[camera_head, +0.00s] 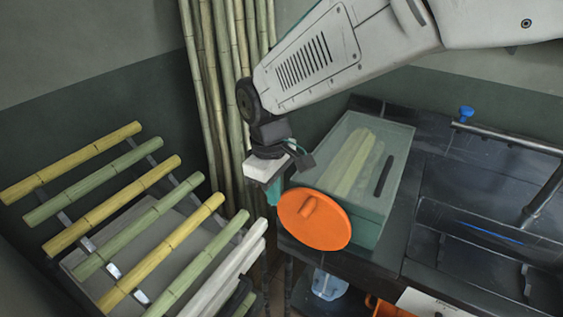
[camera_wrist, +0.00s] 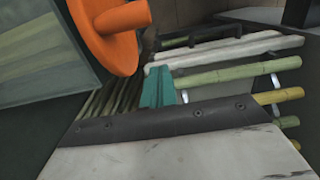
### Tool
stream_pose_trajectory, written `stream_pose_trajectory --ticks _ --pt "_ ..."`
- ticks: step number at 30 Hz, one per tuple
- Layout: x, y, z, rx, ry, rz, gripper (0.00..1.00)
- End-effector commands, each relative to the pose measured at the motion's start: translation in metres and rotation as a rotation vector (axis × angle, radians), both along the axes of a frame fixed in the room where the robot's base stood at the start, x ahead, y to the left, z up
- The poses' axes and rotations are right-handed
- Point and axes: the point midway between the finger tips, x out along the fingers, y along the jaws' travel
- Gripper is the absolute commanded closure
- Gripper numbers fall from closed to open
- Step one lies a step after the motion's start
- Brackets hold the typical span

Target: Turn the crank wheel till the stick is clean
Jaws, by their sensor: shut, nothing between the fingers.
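The orange crank wheel (camera_head: 325,232) is a round disc on the front of the green, clear-topped press box (camera_head: 381,203). A short orange handle (camera_head: 308,207) sticks out of its face. Green stick shapes (camera_head: 352,160) show through the box top. My gripper (camera_head: 272,197) points down just left of the wheel, its teal fingers shut and empty. In the wrist view the fingers (camera_wrist: 157,87) are together, with the wheel (camera_wrist: 92,35) and its handle (camera_wrist: 124,17) to their upper left. They look apart from the handle, though the exact gap is hard to tell.
A slanted rack (camera_head: 62,218) at the left holds several yellow and green canes (camera_head: 110,146) and pale, peeled-looking sticks (camera_head: 222,282) at its near end. Tall canes (camera_head: 205,85) lean in the back corner. A dark counter with a sink (camera_head: 480,225) lies right of the box.

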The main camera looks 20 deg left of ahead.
Motion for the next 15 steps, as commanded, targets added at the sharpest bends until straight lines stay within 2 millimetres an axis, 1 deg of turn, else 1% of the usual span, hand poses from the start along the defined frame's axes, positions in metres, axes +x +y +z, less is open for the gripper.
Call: stream_pose_trajectory --ticks 3,6,9,15 --pt "-0.003 -0.019 -0.004 0.001 -0.001 -0.001 1.00" --pt "-0.005 -0.030 -0.006 0.000 0.000 -0.001 1.00" --pt "-0.006 -0.036 -0.008 0.000 0.000 -0.002 1.00" --pt "-0.007 -0.039 -0.008 0.000 0.000 -0.001 1.00"
